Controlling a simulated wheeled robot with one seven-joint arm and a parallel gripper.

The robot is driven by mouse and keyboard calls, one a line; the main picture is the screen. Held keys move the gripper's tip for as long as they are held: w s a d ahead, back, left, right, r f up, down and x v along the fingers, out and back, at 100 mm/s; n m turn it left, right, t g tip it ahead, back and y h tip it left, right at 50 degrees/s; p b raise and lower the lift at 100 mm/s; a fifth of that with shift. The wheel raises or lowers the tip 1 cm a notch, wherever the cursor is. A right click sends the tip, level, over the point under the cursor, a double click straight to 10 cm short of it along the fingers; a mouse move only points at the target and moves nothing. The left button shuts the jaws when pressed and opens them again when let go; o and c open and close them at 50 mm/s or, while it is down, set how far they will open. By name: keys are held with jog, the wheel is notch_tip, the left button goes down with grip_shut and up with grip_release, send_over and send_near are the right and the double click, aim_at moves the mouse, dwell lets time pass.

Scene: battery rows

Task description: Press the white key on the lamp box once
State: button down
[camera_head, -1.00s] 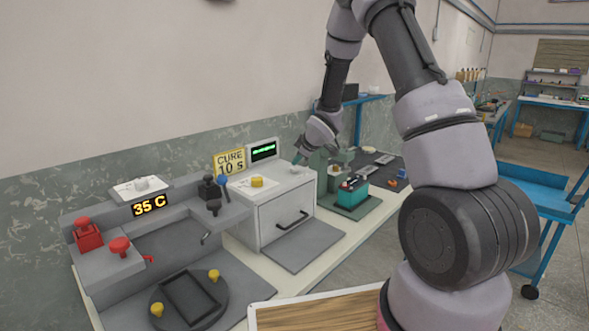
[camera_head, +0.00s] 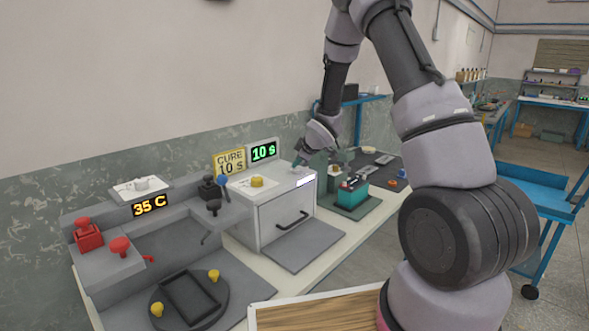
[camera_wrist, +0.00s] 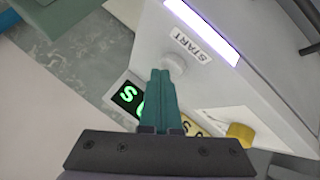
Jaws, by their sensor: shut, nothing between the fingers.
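The lamp box (camera_head: 285,215) is a white-grey cabinet with a dark front handle. A violet-white strip (camera_head: 306,181) glows at its top front edge; it also shows in the wrist view (camera_wrist: 203,32). In the wrist view the round white key (camera_wrist: 174,63) sits on the box top beside the word START. My gripper (camera_wrist: 160,73) is shut and empty, its green fingertips right at the key's edge and partly covering it. I cannot tell whether they touch. In the head view my gripper (camera_head: 299,161) is over the box's rear right top.
A green display (camera_head: 264,151) reads 10 S beside a yellow CURE 10 S sign (camera_head: 230,162). A yellow knob (camera_head: 257,182) stands on the box top. A teal battery (camera_head: 352,190) stands to the right; a grey station with red knobs (camera_head: 88,235) is at left.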

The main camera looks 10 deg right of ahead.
aim_at(297, 170)
dwell(0.3)
jog(key=shift+r, duration=0.9)
jog(key=shift+r, duration=2.55)
